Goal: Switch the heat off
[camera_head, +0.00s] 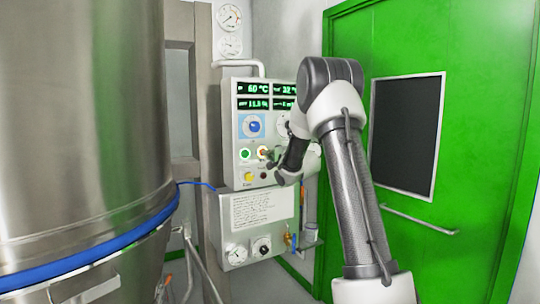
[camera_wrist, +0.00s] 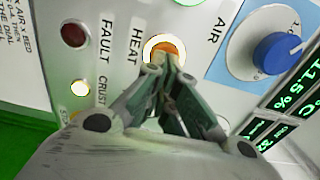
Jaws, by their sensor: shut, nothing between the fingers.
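The control panel (camera_head: 232,120) hangs on a post and carries green displays, a blue dial and several small buttons and lamps. In the wrist view, an orange button with a bright lit ring (camera_wrist: 160,42) sits beside the word HEAT. My gripper (camera_wrist: 166,66) is shut and empty, with its fingertips right at the lower edge of this button and covering part of it. I cannot tell whether they touch it. In the head view, my gripper (camera_head: 270,160) is in front of the panel's button row, close to the orange-red button (camera_head: 262,152).
A blue dial knob (camera_wrist: 278,52) marked AIR, a dark red FAULT lamp (camera_wrist: 75,35) and a lit yellow lamp (camera_wrist: 80,88) are close by. A lower box (camera_head: 262,212) has a gauge and knob. A steel vessel (camera_head: 80,120) stands left, a green door (camera_head: 440,40) right.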

